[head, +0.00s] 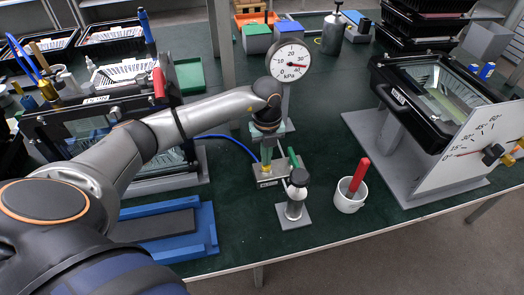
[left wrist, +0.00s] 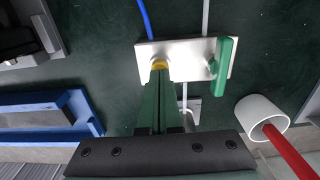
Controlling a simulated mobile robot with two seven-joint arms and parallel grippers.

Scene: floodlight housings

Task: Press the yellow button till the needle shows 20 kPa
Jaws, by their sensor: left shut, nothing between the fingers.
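The yellow button (left wrist: 160,62) sits on a metal plate (left wrist: 190,54) beside a green lever (left wrist: 223,60); the button also shows in the head view (head: 266,166). My left gripper (left wrist: 158,74) is shut and empty, its green fingertips right at the button and partly covering it. I cannot tell whether they touch it. In the head view, the round white kPa gauge (head: 290,54) stands behind my left wrist. Its red needle points right, between 30 and 40. My right gripper is not in view.
A blue tray (head: 205,232) lies in front left. Floodlight housings (head: 432,82) stand on both sides.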

